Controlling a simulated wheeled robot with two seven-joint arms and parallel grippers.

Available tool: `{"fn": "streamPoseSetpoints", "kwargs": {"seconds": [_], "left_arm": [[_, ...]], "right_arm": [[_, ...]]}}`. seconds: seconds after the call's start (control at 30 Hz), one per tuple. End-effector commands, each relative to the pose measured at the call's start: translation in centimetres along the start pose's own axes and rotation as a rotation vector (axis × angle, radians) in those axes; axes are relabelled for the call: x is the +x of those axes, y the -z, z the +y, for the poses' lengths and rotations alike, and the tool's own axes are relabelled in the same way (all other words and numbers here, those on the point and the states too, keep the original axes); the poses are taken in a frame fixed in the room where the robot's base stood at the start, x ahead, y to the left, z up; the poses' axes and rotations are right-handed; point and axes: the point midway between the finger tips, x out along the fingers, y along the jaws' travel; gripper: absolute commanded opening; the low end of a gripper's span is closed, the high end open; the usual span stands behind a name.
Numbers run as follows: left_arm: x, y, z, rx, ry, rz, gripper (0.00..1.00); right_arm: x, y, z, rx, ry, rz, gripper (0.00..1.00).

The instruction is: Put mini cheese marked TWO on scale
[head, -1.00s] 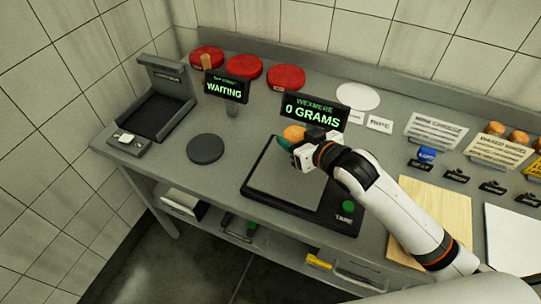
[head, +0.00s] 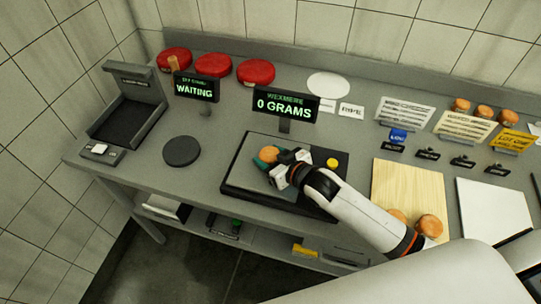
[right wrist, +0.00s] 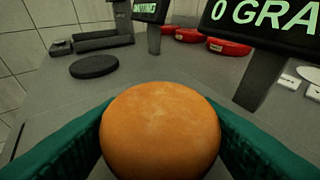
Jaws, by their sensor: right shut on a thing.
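My right gripper (head: 271,157) has green finger pads and is shut on an orange mini cheese (head: 267,153). The cheese fills the space between the pads (right wrist: 160,132) in the right wrist view. No number shows on its visible side. The gripper holds it over the back part of the scale (head: 240,178), a dark base with a grey plate. I cannot tell whether the cheese touches the plate. The scale display (head: 286,104) reads 0 GRAMS. My left gripper is not in view.
Mini cheeses (head: 430,226) lie on the wooden board (head: 405,180), partly behind my arm. Several more (head: 485,108) stand at the back right. Red wheels (head: 255,72) line the back left. A WAITING display (head: 194,90), a black disc (head: 181,151) and a dark tray (head: 125,122) are left.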

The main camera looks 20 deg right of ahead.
Motion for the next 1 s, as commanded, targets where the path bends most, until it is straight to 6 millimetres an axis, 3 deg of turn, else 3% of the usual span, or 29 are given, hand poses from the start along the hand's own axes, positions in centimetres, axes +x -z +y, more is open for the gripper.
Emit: {"fn": "streamPoseSetpoints", "kwargs": {"seconds": [0.07,0.1,0.23,0.63,1.0], "left_arm": [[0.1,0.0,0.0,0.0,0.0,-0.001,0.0],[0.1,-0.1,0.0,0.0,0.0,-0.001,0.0],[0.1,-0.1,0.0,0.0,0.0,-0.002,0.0],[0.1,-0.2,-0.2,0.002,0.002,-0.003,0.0],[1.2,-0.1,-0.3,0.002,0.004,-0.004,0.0]], "right_arm": [[0.1,0.2,0.0,0.0,0.0,0.0,0.29],[0.1,0.2,0.0,0.0,0.0,0.0,0.57],[0.1,0.2,0.0,0.0,0.0,0.0,0.75],[-0.8,0.0,0.0,-0.001,0.0,0.0,0.75],[-8.3,0.2,0.0,-0.001,-0.001,0.002,0.75]]}}
